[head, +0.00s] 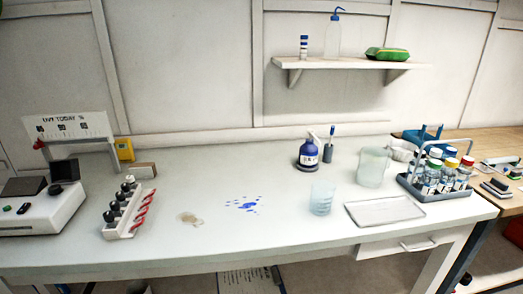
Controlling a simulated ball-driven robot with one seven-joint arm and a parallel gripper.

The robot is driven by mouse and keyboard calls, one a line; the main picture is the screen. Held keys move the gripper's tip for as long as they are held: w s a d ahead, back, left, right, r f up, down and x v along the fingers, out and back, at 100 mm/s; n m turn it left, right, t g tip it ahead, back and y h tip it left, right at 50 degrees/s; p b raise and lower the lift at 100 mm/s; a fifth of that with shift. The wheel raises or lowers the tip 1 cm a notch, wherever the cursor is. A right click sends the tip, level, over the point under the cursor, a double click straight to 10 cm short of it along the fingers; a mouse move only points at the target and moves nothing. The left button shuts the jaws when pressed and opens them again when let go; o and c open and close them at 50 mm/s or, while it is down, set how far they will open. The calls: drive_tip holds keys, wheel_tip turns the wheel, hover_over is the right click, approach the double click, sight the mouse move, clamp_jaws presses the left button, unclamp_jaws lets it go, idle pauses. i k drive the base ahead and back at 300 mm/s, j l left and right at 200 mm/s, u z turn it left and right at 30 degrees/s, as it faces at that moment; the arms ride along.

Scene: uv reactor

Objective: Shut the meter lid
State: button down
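A white instrument (55,218), which looks like the meter, stands at the far left of the bench and is cut off by the picture's left edge. Dark space shows just below the flap. My gripper is not in view.
A white rack (121,231) with black-topped items and red clips stands right of the instrument. Blue and brown spills mark the middle. A beaker (322,200), a tray (384,211) and a bottle carrier (438,192) are further right.

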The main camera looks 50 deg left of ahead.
sight(63, 172)
drive_tip(key=u, duration=2.4)
drive_tip(key=l+u, duration=0.1)
drive_tip(key=l, duration=0.35)
drive_tip(key=i, duration=0.05)
